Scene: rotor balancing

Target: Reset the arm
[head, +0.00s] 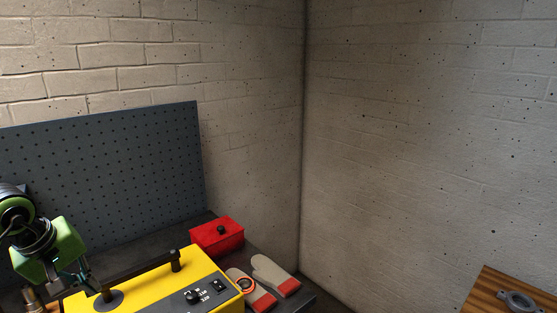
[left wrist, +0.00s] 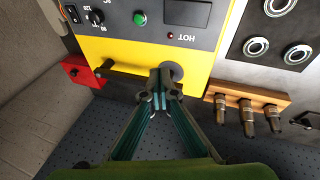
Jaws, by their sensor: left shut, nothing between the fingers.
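My left gripper (head: 88,284) comes in from the left in the head view, with a green body and dark linkage fingers pointing down towards the yellow heater. In the left wrist view its fingertips (left wrist: 161,92) meet, and nothing shows between them. They appear just in front of a round black post on the yellow heater (left wrist: 112,48); I cannot tell whether they touch it. The heater (head: 208,271) has a dark bar across its top, an upright black post and a dial. My right gripper is not in view.
A red box (head: 217,234) with a black knob stands behind the heater. A wooden rack (left wrist: 248,100) holds metal tools. A pegboard (head: 110,170) stands behind. A metal part (head: 517,301) lies on a wooden table.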

